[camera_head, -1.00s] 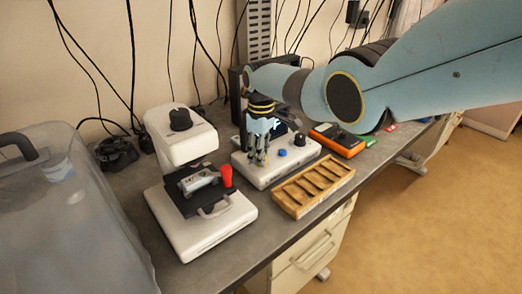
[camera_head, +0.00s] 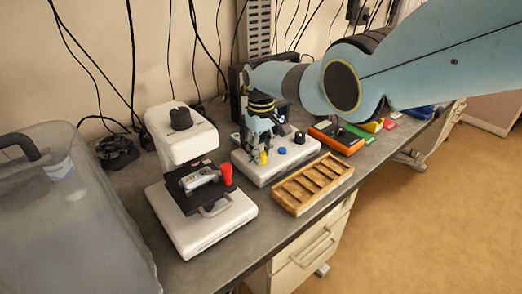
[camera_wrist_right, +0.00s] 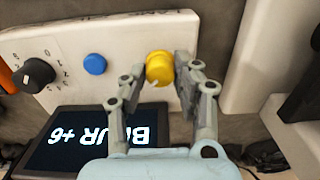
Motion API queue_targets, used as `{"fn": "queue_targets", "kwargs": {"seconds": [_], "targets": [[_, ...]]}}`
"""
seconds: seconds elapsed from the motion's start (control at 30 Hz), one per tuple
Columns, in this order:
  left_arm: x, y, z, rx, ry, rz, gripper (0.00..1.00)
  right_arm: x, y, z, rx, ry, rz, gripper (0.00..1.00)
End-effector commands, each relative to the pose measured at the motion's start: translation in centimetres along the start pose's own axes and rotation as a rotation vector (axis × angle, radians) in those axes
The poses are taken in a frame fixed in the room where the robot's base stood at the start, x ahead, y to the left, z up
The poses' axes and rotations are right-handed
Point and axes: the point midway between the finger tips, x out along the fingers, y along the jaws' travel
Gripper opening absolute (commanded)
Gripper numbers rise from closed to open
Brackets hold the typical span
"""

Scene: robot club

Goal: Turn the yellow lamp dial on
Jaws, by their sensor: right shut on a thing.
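The yellow lamp dial (camera_head: 263,158) sits on the front left of a white control box (camera_head: 276,168). In the right wrist view the yellow dial (camera_wrist_right: 159,67) has a pale mark on its lower rim. My right gripper (camera_head: 258,152) reaches down to the dial from above. In the right wrist view its fingers (camera_wrist_right: 157,80) are shut on the dial, one at each side. The box also carries a blue button (camera_wrist_right: 95,64) and a black knob (camera_wrist_right: 33,74). My left gripper is not in view.
A screen (camera_wrist_right: 92,140) shows "BLUR +6" upside down. A white microscope-like device (camera_head: 203,217) with a red knob (camera_head: 226,174) stands left of the box. A wooden tray (camera_head: 312,184) lies in front. An orange device (camera_head: 336,138) is to the right. A clear bin (camera_head: 75,220) fills the left.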

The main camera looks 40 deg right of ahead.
Motion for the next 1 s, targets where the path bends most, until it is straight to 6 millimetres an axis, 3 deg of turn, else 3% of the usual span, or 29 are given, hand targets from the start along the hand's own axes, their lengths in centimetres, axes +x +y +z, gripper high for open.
{"fn": "queue_targets", "kwargs": {"seconds": [0.23, 0.27, 0.43, 0.77, 1.0], "targets": [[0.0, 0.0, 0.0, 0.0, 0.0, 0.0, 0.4, -0.1, 0.0, -0.1, 0.001, 0.002, 0.0, 0.0], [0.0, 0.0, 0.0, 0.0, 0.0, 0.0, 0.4, -0.1, 0.0, -0.1, 0.001, 0.002, 0.0, 0.32], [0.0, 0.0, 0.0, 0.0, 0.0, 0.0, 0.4, 0.0, 0.0, -0.1, 0.0, 0.002, 0.0, 0.53], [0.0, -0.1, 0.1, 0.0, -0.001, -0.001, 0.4, -0.2, 0.0, -0.1, 0.0, 0.002, 0.0, 0.53], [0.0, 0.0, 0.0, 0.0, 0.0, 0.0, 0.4, -2.8, 0.0, 0.0, 0.0, 0.004, 0.0, 0.53]]}}
